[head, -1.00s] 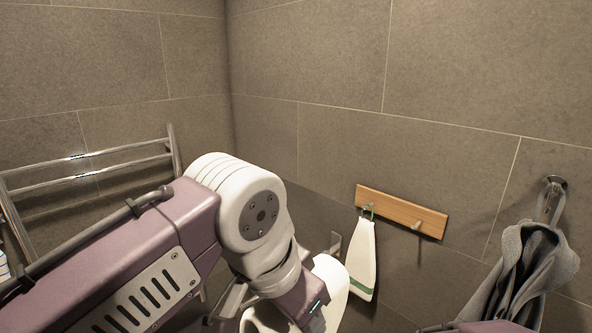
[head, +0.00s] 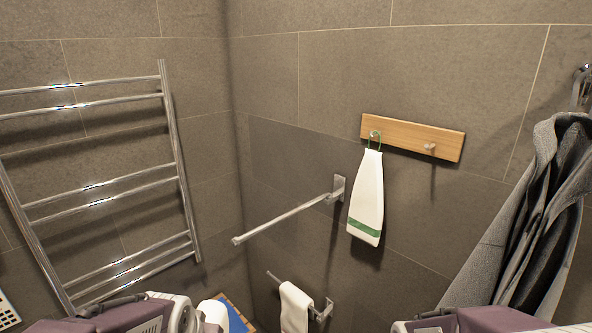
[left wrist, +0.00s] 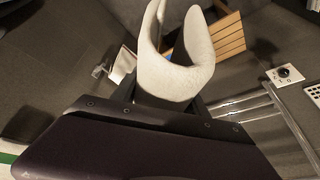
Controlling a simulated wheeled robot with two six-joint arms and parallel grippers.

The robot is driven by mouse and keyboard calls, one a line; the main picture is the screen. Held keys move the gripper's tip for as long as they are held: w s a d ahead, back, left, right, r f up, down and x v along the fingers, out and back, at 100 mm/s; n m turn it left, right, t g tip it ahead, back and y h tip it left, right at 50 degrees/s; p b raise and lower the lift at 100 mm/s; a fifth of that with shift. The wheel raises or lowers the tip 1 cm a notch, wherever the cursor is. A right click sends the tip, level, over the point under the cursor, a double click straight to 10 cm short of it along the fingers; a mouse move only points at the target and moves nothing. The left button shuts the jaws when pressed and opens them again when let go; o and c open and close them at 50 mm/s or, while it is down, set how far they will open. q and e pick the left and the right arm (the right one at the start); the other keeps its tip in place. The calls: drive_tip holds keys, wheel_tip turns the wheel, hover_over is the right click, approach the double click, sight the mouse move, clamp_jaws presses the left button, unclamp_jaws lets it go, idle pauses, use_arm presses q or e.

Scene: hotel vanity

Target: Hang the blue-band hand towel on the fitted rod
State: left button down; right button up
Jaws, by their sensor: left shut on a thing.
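My left gripper (left wrist: 165,102) is shut on a white towel (left wrist: 185,75), which hangs from it in a curled loop in the left wrist view. I cannot make out a blue band on its visible side. In the head view my left gripper is out of sight; a white piece (head: 213,312) beside my arm at the bottom edge seems to be this towel. A bare metal rod (head: 285,216) sticks out from a wall bracket, its free end to the left. My right gripper is not in view.
A green-band towel (head: 369,195) hangs from a wooden peg board (head: 412,137). Another white towel (head: 294,307) hangs on a lower rod (head: 272,279). A ladder rail (head: 180,165) stands left, a grey robe (head: 535,215) right. A blue item (head: 237,318) lies below.

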use_arm(q)
drive_tip(key=shift+n, duration=0.4)
drive_tip(key=w+f, duration=0.1)
drive_tip(key=f, duration=0.1)
drive_tip(key=w+d+f, duration=0.1)
drive_tip(key=w+f, duration=0.1)
drive_tip(key=shift+d, duration=0.1)
drive_tip(key=shift+r, duration=0.1)
